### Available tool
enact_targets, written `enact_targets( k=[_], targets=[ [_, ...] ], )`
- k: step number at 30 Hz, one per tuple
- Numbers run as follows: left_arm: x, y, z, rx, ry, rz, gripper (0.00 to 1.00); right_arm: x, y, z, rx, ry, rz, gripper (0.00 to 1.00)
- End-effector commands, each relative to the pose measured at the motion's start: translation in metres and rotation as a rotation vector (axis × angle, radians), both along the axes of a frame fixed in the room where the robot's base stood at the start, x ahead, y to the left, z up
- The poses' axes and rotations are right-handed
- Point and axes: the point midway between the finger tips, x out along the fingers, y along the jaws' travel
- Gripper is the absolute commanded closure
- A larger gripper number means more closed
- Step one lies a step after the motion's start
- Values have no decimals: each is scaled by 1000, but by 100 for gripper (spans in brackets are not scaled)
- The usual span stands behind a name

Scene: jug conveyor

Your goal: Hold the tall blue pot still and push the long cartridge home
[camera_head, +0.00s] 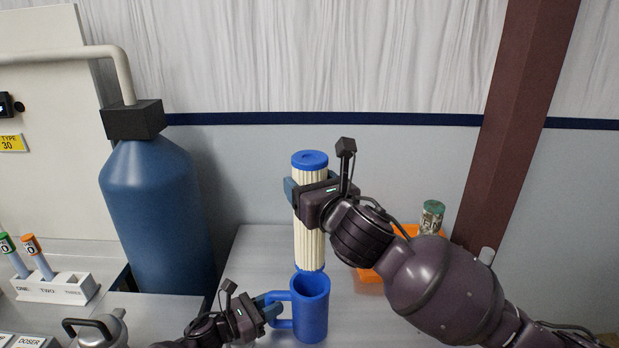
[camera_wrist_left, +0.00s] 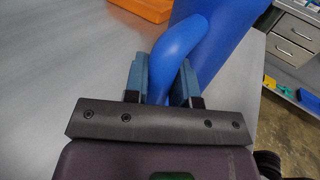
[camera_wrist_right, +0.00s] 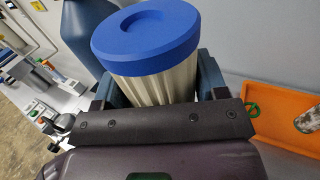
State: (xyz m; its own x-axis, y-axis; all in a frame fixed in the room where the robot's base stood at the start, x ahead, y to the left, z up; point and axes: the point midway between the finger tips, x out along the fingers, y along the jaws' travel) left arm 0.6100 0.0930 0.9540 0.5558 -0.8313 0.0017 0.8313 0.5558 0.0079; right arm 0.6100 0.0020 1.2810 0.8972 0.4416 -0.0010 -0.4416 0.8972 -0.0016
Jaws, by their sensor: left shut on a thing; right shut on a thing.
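The tall blue pot (camera_head: 312,308) stands upright on the grey bench, with its handle on the left. My left gripper (camera_head: 270,308) is shut on the handle, which also shows between its fingers in the left wrist view (camera_wrist_left: 172,62). The long cartridge (camera_head: 309,245) is cream and pleated with blue end caps. It is upright above the pot, its lower end at the pot's mouth; I cannot tell whether it is just inside the rim. My right gripper (camera_head: 308,196) is shut around its upper part, below the top cap (camera_wrist_right: 146,36) in the right wrist view.
An orange tray (camera_head: 370,274) holding a greenish jar (camera_head: 432,216) is behind my right arm. A large blue tank (camera_head: 155,215) stands at the left. A white rack (camera_head: 57,287) with tubes is at the far left. A kettle-like metal vessel (camera_head: 100,328) stands near the left front.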

Motion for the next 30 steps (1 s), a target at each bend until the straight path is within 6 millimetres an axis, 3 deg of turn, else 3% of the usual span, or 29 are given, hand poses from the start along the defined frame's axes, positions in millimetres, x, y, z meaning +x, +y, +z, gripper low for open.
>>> enact_targets(
  k=[15, 30],
  targets=[
    [-2, 0, -4, 5, 6, -1, 100, 0, 0, -38, 0, 0, 0, 75],
    [-2, 0, -5, 6, 6, -1, 100, 0, 0, -43, 0, -1, 1, 75]
  ],
)
